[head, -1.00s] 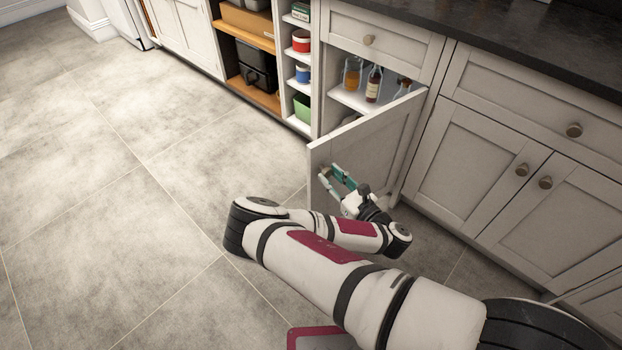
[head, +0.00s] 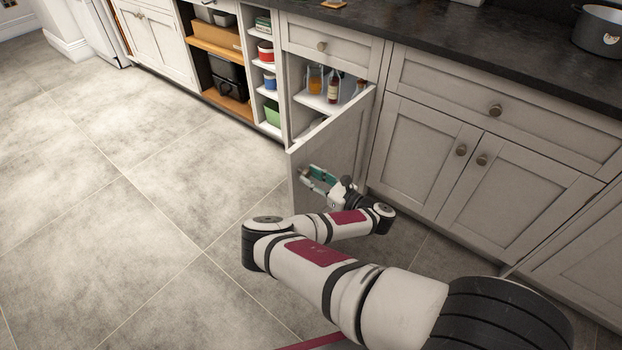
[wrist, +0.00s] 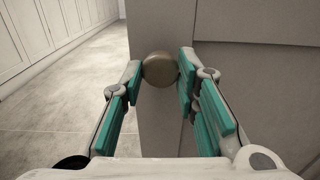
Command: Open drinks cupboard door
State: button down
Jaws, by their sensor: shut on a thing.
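The drinks cupboard door (head: 345,145) stands swung well out from its cabinet, with bottles (head: 333,88) showing on the shelf inside. My gripper (head: 318,178) is at the outer face of the door, near its free edge. In the wrist view a round brown knob (wrist: 159,69) sits between the fingertips of my gripper (wrist: 160,75), which are shut on it. The door (wrist: 165,115) fills the middle behind the knob. The lower part of the cupboard's inside is hidden behind the door.
A drawer with a knob (head: 321,46) is above the cupboard. Closed double doors (head: 470,160) stand to the right, and open shelves (head: 215,60) to the left. A pot (head: 600,30) sits on the dark worktop (head: 440,45). The tiled floor (head: 120,200) at left is clear.

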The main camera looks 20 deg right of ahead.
jog(key=c, duration=1.2)
grip_release()
notch_tip(320, 180, up, 10)
